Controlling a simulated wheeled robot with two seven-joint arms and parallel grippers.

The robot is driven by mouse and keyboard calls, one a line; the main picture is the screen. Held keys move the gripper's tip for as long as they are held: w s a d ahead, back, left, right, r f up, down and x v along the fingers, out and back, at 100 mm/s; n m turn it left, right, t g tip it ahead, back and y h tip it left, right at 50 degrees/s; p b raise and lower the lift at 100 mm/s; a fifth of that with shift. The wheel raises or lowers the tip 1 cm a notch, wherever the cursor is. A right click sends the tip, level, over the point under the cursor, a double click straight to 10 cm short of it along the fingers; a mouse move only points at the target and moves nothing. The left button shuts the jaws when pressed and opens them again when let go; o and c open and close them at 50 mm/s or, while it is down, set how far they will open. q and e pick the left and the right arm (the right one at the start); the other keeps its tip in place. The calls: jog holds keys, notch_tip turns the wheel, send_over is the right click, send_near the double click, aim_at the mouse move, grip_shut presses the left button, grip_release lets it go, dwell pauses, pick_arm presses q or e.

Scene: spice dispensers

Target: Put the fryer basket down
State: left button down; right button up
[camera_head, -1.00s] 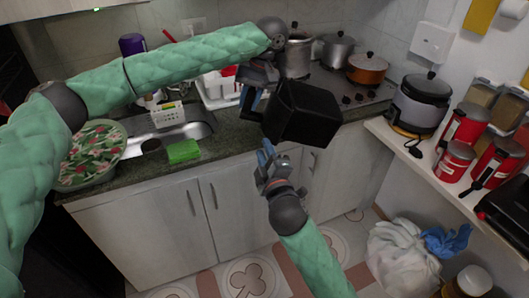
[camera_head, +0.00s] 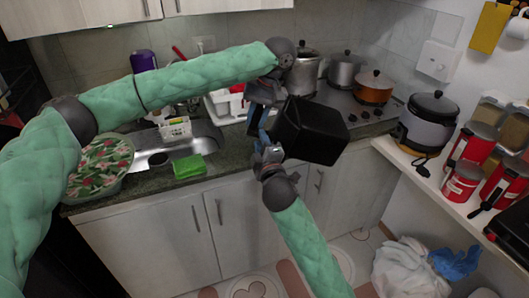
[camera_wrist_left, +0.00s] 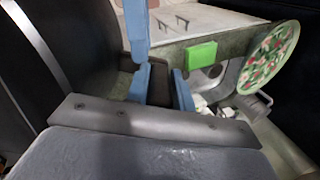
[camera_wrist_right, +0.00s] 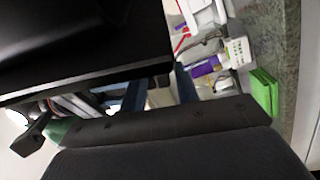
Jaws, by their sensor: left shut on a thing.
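The black fryer basket (camera_head: 310,132) is a boxy container held in the air in front of the counter. My left gripper (camera_head: 260,110) is shut on its dark handle, which shows between the blue fingers in the left wrist view (camera_wrist_left: 159,84). My right gripper (camera_head: 264,146) is just below the left one, beside the basket's near left side. Its fingers are apart in the right wrist view (camera_wrist_right: 160,92), with nothing clearly between them. The basket fills the upper left of that view (camera_wrist_right: 80,40). I cannot tell whether the right fingers touch the basket.
Pots, including an orange one (camera_head: 373,86), stand on the stove behind. A rice cooker (camera_head: 428,122) and red canisters (camera_head: 463,182) occupy the right shelf (camera_head: 410,165). The sink (camera_head: 190,145), a green sponge (camera_head: 189,166) and a floral bowl (camera_head: 100,165) are at left.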

jog(key=shift+w+a, duration=0.15)
jog(key=shift+w, duration=0.45)
jog(key=shift+c, duration=0.4)
grip_shut()
pick_arm(q)
jog(key=c, duration=1.1)
grip_release()
pick_arm(e)
jog(key=shift+r, duration=0.1)
